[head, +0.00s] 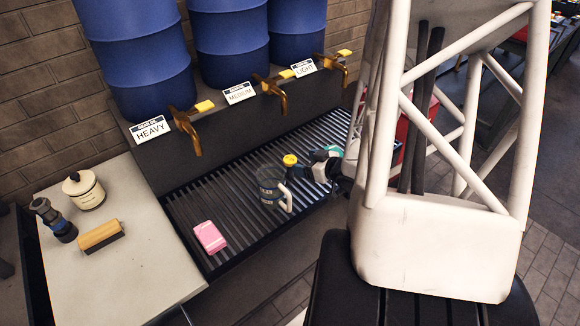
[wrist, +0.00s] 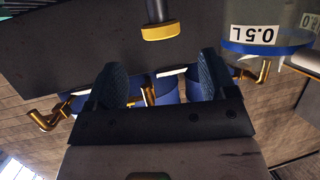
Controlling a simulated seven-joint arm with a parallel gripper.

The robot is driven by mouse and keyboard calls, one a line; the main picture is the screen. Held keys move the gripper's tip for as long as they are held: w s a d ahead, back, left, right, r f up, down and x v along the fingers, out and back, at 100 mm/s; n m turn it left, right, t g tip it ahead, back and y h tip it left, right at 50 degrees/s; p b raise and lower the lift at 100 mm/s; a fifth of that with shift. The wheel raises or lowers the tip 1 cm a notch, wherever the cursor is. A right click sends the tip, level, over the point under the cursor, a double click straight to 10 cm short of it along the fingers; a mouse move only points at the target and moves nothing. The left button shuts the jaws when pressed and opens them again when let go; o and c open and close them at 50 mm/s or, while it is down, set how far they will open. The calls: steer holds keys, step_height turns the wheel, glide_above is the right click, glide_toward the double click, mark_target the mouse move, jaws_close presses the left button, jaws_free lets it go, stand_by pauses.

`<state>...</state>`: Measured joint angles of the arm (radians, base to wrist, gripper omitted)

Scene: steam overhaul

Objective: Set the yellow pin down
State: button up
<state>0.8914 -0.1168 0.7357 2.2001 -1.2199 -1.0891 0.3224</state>
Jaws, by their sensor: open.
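The yellow pin shows in the head view (head: 290,160) as a yellow cap just left of my gripper (head: 316,158), above the slatted drip tray (head: 180,212). In the wrist view the pin (wrist: 158,31) has a grey shaft and a yellow cap. It lies just beyond the fingertips, with a gap between. My gripper (wrist: 163,68) is open there, its two blue ridged fingers apart and nothing between them. The pin's lower end is hidden, so I cannot tell what it rests on.
A clear measuring jug (head: 270,187) with a white handle stands close to the pin; its 0.5L label (wrist: 250,33) shows upside down in the wrist view. A pink block (head: 210,237) lies on the tray. Brass taps (head: 187,130) jut out behind.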

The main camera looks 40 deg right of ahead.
mark_target(291, 160)
steer(key=shift+x, duration=1.05)
steer(key=shift+w+f, duration=0.1)
steer(key=shift+w, duration=0.05)
steer(key=shift+x, duration=2.45)
steer(key=shift+a+f, duration=0.15)
steer(key=c, duration=1.4)
steer(key=shift+r, duration=5.05)
